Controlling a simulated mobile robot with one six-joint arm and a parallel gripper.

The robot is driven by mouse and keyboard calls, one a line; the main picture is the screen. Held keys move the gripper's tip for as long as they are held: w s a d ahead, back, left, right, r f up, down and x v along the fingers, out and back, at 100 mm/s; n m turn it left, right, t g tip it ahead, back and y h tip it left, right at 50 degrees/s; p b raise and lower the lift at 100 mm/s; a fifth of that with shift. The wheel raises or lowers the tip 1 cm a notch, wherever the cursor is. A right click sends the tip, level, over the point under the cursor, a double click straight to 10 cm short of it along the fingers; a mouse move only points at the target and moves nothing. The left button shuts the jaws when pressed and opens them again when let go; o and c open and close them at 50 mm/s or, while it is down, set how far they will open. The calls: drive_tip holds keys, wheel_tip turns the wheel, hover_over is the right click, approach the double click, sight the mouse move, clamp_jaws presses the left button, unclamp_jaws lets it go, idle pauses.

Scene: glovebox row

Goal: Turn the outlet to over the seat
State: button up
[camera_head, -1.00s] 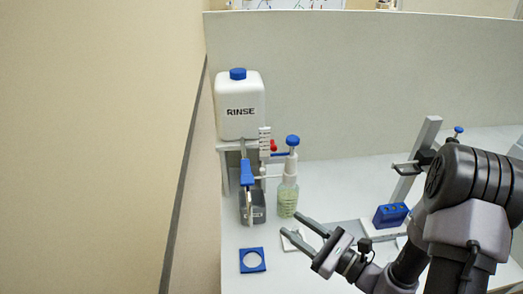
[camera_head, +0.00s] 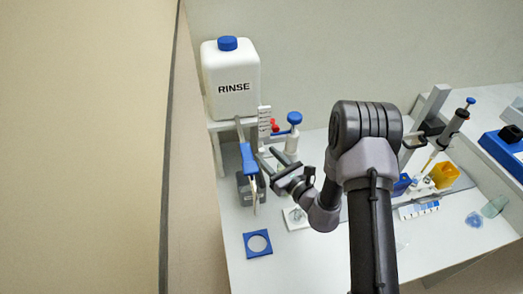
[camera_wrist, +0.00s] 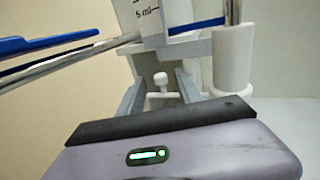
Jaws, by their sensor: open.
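A bottle-top dispenser with a blue knob (camera_head: 294,118) stands beside the RINSE tank. A blue arm (camera_head: 248,158) with a thin pale tube hangs over a dark grey block (camera_head: 243,188); its metal tube (camera_wrist: 65,68) crosses the left of the wrist view. I cannot tell which part is the outlet. My gripper (camera_head: 267,157) is open at the dispenser's front. In the wrist view, a small white T-shaped knob (camera_wrist: 160,86) shows between its fingers, with no clear contact. A blue plate with a round hole (camera_head: 258,244) and a white square plate (camera_head: 296,219) lie in front; which is the seat is unclear.
The white RINSE tank (camera_head: 232,82) stands on a raised white stand at the back left, near the wall. A pipette stand (camera_head: 428,115), a yellow container (camera_head: 444,175) and a blue box (camera_head: 503,148) are at right. The front table is mostly clear.

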sight(263, 152)
drive_tip(key=shift+x, duration=1.9)
clamp_jaws()
